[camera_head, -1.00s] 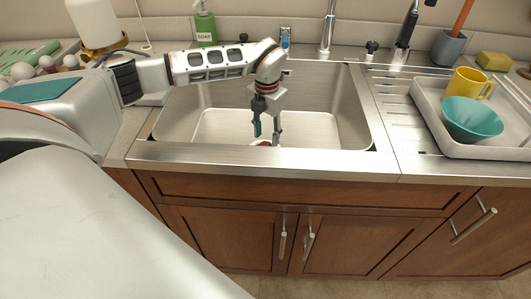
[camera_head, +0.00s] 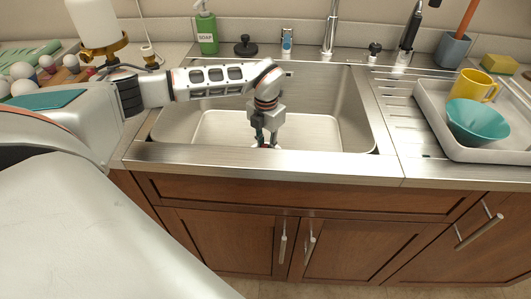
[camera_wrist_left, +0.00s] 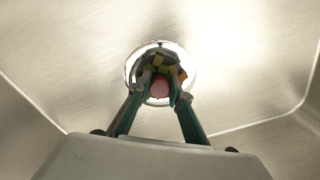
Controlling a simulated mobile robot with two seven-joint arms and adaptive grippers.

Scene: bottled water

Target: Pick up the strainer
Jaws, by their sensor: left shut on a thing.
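The strainer (camera_wrist_left: 187,65) is a shiny round metal piece at the drain in the sink floor, with coloured bits in its middle. In the left wrist view it lies straight ahead, between and beyond my green fingers. My left gripper (camera_wrist_left: 159,95) is shut on it at the middle, where a reddish round part shows between the fingertips. In the head view my left gripper (camera_head: 266,143) points down into the sink, and its tips and the strainer are mostly hidden behind the front rim. I cannot tell whether the strainer is lifted. My right gripper is not in view.
The steel sink (camera_head: 335,125) surrounds my gripper, with its front rim close by. A faucet (camera_head: 330,30), soap bottle (camera_head: 206,30) and black stopper (camera_head: 246,46) stand behind. A tray (camera_head: 431,105) with a teal bowl (camera_head: 478,122) and yellow mug (camera_head: 473,85) stands right.

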